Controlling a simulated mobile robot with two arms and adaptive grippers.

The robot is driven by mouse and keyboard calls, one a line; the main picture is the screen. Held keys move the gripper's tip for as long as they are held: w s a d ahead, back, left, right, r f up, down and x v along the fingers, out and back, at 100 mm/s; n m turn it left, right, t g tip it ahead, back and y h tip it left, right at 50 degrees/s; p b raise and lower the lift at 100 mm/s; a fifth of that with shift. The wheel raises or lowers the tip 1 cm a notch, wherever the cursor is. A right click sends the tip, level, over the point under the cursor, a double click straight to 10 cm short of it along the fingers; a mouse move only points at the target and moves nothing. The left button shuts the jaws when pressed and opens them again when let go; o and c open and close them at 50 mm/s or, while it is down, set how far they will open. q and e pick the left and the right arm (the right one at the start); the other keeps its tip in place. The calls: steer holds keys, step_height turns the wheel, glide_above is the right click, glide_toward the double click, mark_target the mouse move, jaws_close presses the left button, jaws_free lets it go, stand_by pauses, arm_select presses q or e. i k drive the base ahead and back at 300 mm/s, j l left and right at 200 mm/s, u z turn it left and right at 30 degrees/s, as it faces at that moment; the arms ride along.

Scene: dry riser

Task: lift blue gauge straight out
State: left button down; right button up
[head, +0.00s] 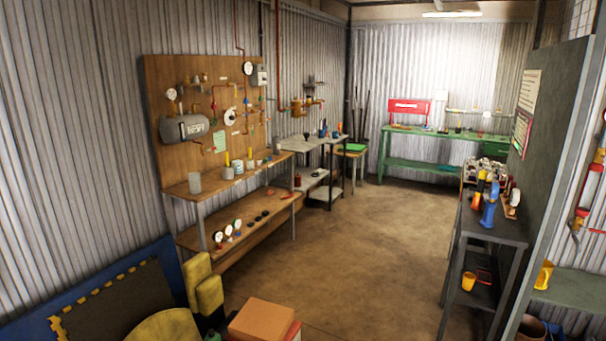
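I cannot pick out a blue gauge for certain at this distance. Several small round gauges (218,238) with white dials stand on the lower shelf of the wooden board unit; their body colours are too small to tell. More white dials are fixed to the board (156,110), including a round one (248,68) at its top right. A blue upright object (489,212) stands on the dark bench at right, beside a round pale-faced item (514,198). Neither of my grippers is in view.
A grey tank (185,128) is mounted on the board. Yellow padded shapes, a dark mat (110,305) and an orange-brown box (262,322) fill the near left. A green bench (440,138) stands at the back. The brown floor (350,235) between the benches is clear.

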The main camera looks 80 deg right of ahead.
mark_target(494, 188)
steer(key=z, duration=3.95)
steer(key=i+j+u, duration=0.1)
steer(key=i, duration=0.35)
